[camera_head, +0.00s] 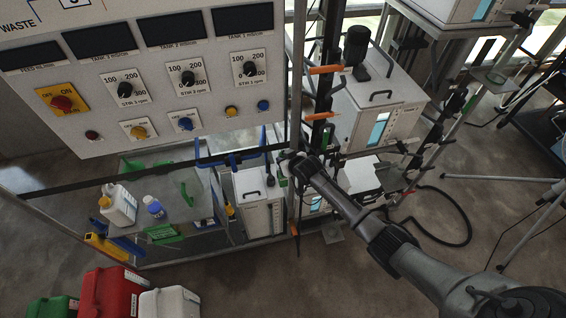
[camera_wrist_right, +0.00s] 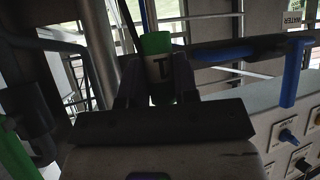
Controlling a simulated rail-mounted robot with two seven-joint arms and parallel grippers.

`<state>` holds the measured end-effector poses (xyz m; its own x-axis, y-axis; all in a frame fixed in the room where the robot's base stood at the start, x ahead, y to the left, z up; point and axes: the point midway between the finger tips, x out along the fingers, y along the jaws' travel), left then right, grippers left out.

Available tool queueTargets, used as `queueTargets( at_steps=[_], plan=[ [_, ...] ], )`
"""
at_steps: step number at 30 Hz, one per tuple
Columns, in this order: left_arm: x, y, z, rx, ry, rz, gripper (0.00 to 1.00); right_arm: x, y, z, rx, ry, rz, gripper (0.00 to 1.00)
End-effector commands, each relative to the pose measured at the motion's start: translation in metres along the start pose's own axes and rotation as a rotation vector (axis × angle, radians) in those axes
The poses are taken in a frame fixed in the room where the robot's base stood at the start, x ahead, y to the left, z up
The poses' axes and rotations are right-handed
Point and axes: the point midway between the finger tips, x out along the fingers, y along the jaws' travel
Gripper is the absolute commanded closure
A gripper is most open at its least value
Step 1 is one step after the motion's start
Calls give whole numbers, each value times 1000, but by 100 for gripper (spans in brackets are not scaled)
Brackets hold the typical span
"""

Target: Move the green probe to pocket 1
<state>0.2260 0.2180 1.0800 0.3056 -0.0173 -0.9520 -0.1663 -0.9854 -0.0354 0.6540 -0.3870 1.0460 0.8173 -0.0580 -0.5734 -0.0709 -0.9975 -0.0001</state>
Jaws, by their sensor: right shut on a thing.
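In the right wrist view, the green probe (camera_wrist_right: 156,43) stands between the two dark fingers of my right gripper (camera_wrist_right: 158,80). Its green top and a pale label with a dark letter show above the fingers; its lower part is hidden. In the head view my right arm reaches in from the lower right, and my right gripper (camera_head: 291,163) is beside a dark upright post, below the control panel. The probe is too small there to make out. I cannot pick out pocket 1. My left gripper is not in view.
A control panel (camera_head: 150,75) with knobs stands at the upper left. Blue bars (camera_head: 235,157) run below it. A bench shelf (camera_head: 205,215) holds a white bottle (camera_head: 118,205) and small green items. White boxed instruments (camera_head: 375,110) stand behind the post. A blue rod (camera_wrist_right: 290,75) hangs at right.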

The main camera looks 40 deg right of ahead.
Motion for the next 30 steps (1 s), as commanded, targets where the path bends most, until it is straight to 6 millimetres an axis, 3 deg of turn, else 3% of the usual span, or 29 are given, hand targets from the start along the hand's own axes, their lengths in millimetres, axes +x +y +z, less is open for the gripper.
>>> queueTargets(
  at_steps=[1, 18, 30],
  plan=[
    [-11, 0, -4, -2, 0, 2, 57, -7, 0, -10, 0, 0, 0, 100],
    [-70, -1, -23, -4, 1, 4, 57, -44, 0, -62, 0, 0, 0, 100],
    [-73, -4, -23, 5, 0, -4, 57, -46, 0, -65, 0, 0, 0, 100]
  ],
)
